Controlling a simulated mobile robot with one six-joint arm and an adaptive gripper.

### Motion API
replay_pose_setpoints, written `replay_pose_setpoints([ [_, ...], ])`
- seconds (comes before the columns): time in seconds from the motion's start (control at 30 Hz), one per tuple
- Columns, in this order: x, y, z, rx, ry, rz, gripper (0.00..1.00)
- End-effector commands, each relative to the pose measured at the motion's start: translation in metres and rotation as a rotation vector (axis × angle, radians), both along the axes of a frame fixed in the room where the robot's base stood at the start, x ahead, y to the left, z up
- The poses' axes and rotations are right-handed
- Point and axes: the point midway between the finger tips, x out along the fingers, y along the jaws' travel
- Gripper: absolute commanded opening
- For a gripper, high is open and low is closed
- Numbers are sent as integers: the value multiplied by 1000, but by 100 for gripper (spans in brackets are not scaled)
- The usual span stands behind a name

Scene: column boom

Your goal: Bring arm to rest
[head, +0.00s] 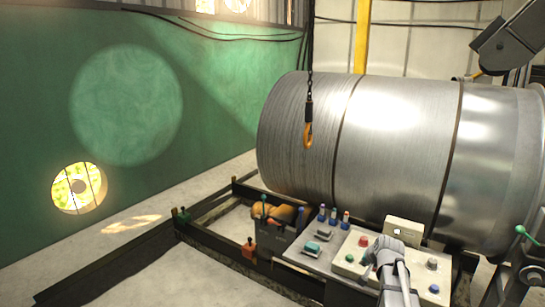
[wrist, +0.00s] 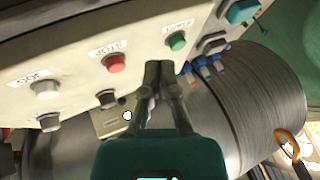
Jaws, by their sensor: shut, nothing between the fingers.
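My gripper (head: 372,262) hangs over the control panel at the lower right of the head view. In the wrist view my gripper (wrist: 158,70) has its two fingers together with nothing between them. The fingertips lie in front of the panel face (wrist: 135,30), between a red button (wrist: 114,63) and a green button (wrist: 177,41). I cannot tell whether they touch the panel. The arm's upper part shows at the top right of the head view.
A large metal cylinder (head: 395,140) lies behind the control panel (head: 310,258). An orange hook (head: 308,134) hangs on a chain before it. Coloured levers and knobs stand along the frame (head: 215,240). A green wall (head: 60,120) is at left, with open floor (head: 120,265) below.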

Motion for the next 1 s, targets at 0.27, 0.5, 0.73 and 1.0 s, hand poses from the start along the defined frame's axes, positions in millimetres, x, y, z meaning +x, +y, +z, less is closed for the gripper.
replay_pose_setpoints([
  [0.27,-96,96,-25,-119,268,274,0],
  [0.5,-176,144,-35,-218,481,466,0],
  [0.73,-210,158,-36,-263,577,542,0],
  [1.0,-212,159,-36,-266,586,549,0],
])
